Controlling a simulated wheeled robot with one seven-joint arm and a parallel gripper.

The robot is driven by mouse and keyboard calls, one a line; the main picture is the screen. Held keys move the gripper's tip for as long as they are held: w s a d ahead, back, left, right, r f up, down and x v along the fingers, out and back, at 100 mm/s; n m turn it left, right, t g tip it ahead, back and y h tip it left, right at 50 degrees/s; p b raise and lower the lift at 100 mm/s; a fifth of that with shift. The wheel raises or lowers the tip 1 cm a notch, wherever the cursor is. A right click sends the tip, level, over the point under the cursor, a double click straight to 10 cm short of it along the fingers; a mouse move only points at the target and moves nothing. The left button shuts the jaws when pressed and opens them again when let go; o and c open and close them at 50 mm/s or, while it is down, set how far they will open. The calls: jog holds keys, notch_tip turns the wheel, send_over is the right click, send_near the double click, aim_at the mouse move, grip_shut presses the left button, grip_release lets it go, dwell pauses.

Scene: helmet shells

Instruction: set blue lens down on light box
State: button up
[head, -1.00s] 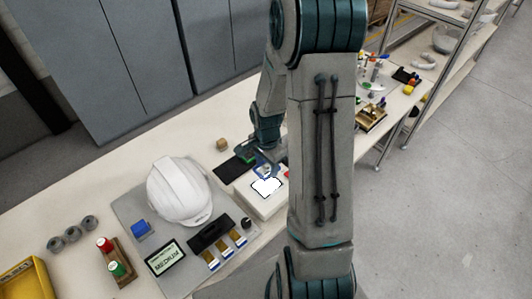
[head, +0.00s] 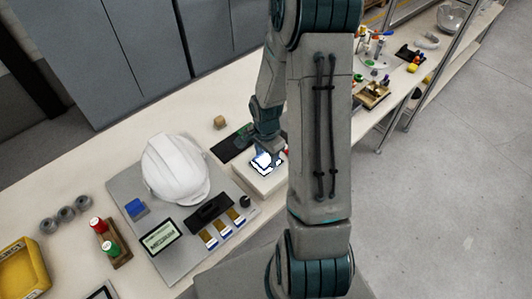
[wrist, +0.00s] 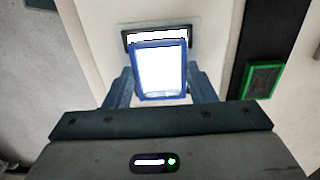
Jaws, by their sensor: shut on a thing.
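The blue lens (wrist: 134,72) is a blue rectangular frame around a bright clear pane, seen in the wrist view. My gripper (wrist: 162,92) is shut on it, with a finger on each side. The white light box (head: 263,183) lies under my gripper in the head view, and it also shows in the wrist view (wrist: 104,60). Its glowing panel (wrist: 160,37) shows past the far edge of the lens. The lens is over the panel; whether it touches the box I cannot tell. In the head view my gripper (head: 266,160) partly hides the lens.
A white helmet shell (head: 172,166) stands on a grey mat (head: 176,258) left of the light box. A black pad (head: 226,148) and a green-framed piece (wrist: 263,80) lie beside the box.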

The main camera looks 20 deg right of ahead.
jog(key=shift+f+b, duration=0.5)
jog(key=shift+f, duration=0.05)
jog(key=o, duration=1.1)
jog(key=shift+r, duration=0.1)
notch_tip(320, 180, up, 12)
jog(key=r, duration=0.1)
jog(key=s+a+r+n+t, duration=0.1)
jog(key=s+a+r+n, duration=0.2)
jog(key=s+n, duration=0.1)
jog(key=s+a+r+n+t, duration=0.1)
jog(key=s+a+r+n, duration=0.1)
jog(key=s+r+n, duration=0.2)
jog(key=s+a+r+n+t+b, duration=0.1)
jog(key=s+a+r+n, duration=0.2)
jog(key=s+n, duration=0.3)
jog(key=shift+s+a+r+n, duration=0.1)
jog(key=shift+a+r+n, duration=0.2)
jog(key=shift+r, duration=0.45)
